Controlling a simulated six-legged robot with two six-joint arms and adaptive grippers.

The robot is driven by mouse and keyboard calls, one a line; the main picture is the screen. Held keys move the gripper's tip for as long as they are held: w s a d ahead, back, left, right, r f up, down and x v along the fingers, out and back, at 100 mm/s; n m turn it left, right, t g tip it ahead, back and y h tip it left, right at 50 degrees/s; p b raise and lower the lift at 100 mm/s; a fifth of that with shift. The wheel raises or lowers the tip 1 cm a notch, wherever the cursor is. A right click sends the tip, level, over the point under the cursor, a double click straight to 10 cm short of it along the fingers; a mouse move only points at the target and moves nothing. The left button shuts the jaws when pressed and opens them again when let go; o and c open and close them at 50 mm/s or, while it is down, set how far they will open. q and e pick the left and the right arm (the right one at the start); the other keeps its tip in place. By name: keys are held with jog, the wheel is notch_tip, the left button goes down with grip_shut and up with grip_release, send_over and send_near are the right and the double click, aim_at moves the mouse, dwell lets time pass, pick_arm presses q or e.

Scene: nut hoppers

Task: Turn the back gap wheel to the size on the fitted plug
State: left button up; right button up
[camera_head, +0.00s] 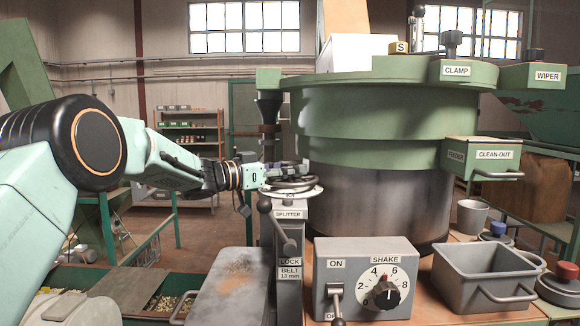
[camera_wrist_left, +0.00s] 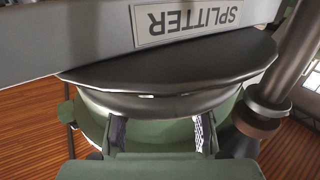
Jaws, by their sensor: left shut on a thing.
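My left gripper (camera_head: 285,178) is at the top of the grey splitter post (camera_head: 291,228), over a pale round plate (camera_head: 292,192). In the left wrist view, its two fingers (camera_wrist_left: 160,132) reach up to a dark, round-edged wheel (camera_wrist_left: 165,80) below the SPLITTER label. The gripper is shut on this wheel. The gripper hides much of the wheel in the head view, and no size marks on it can be read. My right gripper is not in view.
A lever with a black knob (camera_head: 278,228) hangs on the post's front. A SHAKE dial box (camera_head: 365,278) and a grey bin (camera_head: 484,277) stand in front. The big green drum (camera_head: 375,120) rises just right of my gripper.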

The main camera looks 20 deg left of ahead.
pick_arm(q)
jog(key=shift+r+m+g+h, duration=0.2)
jog(key=shift+m+g+h, duration=0.5)
jog(key=shift+g+h, duration=0.1)
jog(key=o, duration=1.2)
jog(key=shift+s+a, duration=0.1)
jog(key=shift+f, duration=0.1)
jog(key=v, duration=1.1)
jog(key=shift+s+a, duration=0.25)
jog(key=shift+a, duration=0.05)
jog(key=shift+s+a, duration=0.1)
